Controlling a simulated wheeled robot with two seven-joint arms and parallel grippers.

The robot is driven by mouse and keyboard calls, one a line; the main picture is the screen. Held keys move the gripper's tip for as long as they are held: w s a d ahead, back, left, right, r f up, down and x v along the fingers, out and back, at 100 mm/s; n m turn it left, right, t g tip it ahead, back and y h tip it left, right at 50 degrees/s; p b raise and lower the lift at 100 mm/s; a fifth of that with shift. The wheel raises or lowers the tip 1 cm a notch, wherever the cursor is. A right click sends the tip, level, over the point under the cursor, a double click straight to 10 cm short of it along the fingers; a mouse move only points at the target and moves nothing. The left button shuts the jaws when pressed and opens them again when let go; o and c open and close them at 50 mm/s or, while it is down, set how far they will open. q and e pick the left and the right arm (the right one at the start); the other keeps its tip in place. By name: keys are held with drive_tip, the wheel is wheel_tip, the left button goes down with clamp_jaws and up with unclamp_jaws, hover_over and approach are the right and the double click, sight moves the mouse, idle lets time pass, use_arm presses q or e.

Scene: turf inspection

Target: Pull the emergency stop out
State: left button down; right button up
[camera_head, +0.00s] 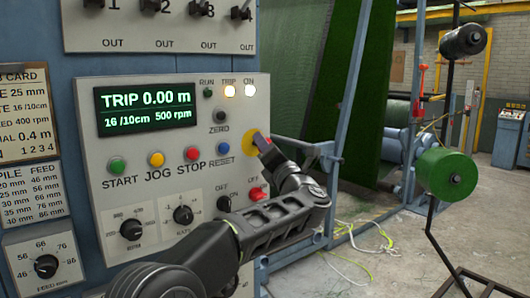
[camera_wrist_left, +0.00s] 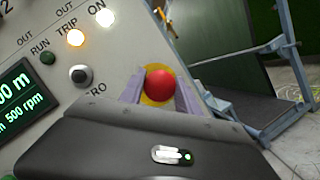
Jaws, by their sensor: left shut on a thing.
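The emergency stop is a red mushroom button (camera_wrist_left: 160,86) on a yellow round plate. In the left wrist view it sits between the two fingers of my left gripper (camera_wrist_left: 160,98), which is shut on it. In the head view the yellow plate (camera_head: 250,141) shows at the panel's right edge, and my left gripper (camera_head: 262,142) covers most of the button. The control panel (camera_head: 180,100) has a green display (camera_head: 147,109) reading TRIP 0.00 m. The TRIP and ON lamps are lit. My right gripper is not in view.
Start, jog, stop and reset buttons sit left of the emergency stop. A blue frame post (camera_head: 352,90) stands right of the panel. A green spool (camera_head: 446,174) hangs on a rod at the right.

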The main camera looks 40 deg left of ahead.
use_arm(q)
drive_tip(key=c, duration=1.3)
unclamp_jaws()
drive_tip(key=shift+d+f, duration=0.1)
drive_tip(key=o, duration=0.3)
drive_tip(key=shift+d, duration=0.15)
drive_tip(key=shift+o, duration=0.7)
drive_tip(key=b+v, duration=0.3)
drive_tip(key=v, duration=0.4)
drive_tip(key=shift+s+d, duration=0.25)
